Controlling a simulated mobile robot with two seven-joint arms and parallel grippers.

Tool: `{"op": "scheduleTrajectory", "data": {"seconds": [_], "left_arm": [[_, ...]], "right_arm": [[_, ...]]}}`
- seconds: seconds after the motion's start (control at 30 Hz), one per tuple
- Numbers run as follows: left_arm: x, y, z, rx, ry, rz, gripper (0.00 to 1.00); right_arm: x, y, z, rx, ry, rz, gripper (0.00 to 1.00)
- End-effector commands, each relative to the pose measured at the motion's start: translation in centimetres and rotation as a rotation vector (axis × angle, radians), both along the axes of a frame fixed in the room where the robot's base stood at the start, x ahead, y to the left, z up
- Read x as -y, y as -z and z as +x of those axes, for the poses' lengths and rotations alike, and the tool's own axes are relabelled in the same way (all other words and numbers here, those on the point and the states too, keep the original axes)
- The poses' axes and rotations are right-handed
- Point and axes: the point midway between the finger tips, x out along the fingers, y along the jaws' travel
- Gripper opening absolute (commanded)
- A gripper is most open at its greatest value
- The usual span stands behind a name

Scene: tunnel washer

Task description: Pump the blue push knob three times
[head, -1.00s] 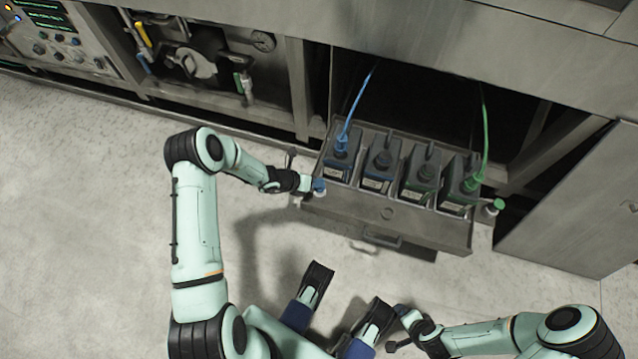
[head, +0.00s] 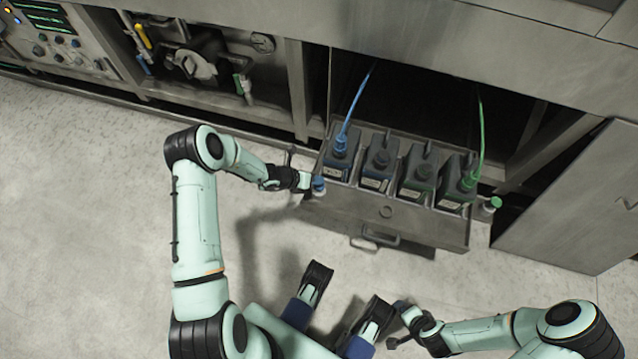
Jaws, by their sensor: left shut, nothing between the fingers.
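The blue push knob (head: 319,183) sits at the left front corner of the pulled-out drawer (head: 420,231), on a small white base. My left gripper (head: 306,181) is shut and empty, its tips right beside the knob on its left. Whether they touch the knob I cannot tell. My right gripper (head: 395,323) is low in the view, well away from the drawer; its finger state is too small to make out.
The drawer holds several dark canisters, one with a blue hose (head: 356,101) and one with a green hose (head: 481,140). A green knob (head: 495,203) is at the drawer's right corner. An open cabinet door (head: 580,205) stands at the right.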

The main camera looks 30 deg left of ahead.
Motion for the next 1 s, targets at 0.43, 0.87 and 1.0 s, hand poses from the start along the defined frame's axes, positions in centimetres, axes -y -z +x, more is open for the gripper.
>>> {"op": "scheduleTrajectory", "data": {"seconds": [0.43, 0.87, 1.0], "left_arm": [[0.02, 0.55, 0.03, 0.000, 0.000, 0.000, 0.00], [0.02, 1.00, 0.03, 0.000, 0.000, 0.000, 0.00], [0.03, 1.17, 0.03, 0.000, 0.000, 0.000, 0.00]], "right_arm": [[0.00, 0.35, 0.00, -0.001, 0.000, 0.000, 0.85], [0.00, 0.67, 0.02, -0.002, 0.000, 0.000, 0.85], [0.00, 0.78, 0.02, -0.002, 0.000, 0.000, 0.85]]}}
